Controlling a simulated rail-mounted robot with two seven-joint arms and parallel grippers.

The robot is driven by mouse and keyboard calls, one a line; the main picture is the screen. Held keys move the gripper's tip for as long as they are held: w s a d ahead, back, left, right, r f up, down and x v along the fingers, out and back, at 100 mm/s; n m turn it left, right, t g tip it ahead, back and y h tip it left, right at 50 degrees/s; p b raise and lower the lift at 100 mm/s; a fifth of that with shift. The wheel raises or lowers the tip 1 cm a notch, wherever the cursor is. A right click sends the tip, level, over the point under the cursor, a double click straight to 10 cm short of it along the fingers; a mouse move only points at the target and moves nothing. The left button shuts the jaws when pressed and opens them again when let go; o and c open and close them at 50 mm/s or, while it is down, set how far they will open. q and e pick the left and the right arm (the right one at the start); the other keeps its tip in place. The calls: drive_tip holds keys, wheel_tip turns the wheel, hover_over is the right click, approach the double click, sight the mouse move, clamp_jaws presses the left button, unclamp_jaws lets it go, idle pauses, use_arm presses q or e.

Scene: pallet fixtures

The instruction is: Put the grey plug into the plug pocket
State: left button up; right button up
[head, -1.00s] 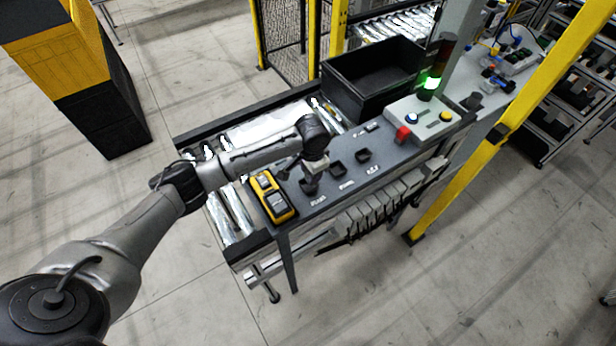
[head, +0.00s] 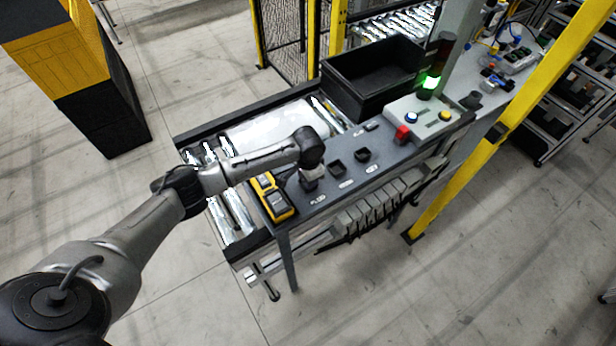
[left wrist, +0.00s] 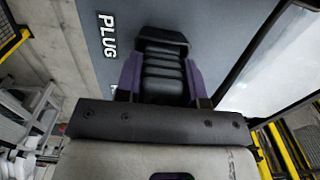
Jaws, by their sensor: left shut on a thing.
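The dark grey, ribbed plug (left wrist: 163,84) is between the two purple fingers of my left gripper (left wrist: 160,82) in the left wrist view. A black rim (left wrist: 163,37) shows just beyond the plug, beside the white PLUG label, and looks like the plug pocket. I cannot tell how deep the plug sits in it. In the head view my left gripper (head: 310,184) points down over the bench top (head: 395,150) next to the nearest label. It hides the plug and the pocket there. My right gripper is not in view.
Two black pockets, a middle one (head: 338,167) and a farther one (head: 362,155), lie to the right. A yellow and black device (head: 272,197) stands close left of the gripper. A black crate (head: 345,98) and a button box (head: 420,120) stand farther back.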

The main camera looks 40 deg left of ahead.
use_arm(q)
drive_tip(key=o, duration=0.9)
drive_tip(key=shift+o, duration=0.2)
wheel_tip(320, 180, up, 10)
drive_tip(key=shift+r, duration=1.1)
drive_tip(key=s+d+f+m+t+h, duration=0.2)
drive_tip(key=s+d+f, duration=1)
drive_tip(key=s+d, duration=0.25)
drive_tip(key=s+a+n+t+y, duration=0.1)
drive_tip(key=s+a+n, duration=0.1)
drive_tip(key=s, duration=1.6)
drive_tip(key=shift+s+a+r+n+t+y, duration=0.15)
drive_tip(key=shift+r+n+t+y, duration=0.2)
drive_tip(key=shift+n, duration=0.35)
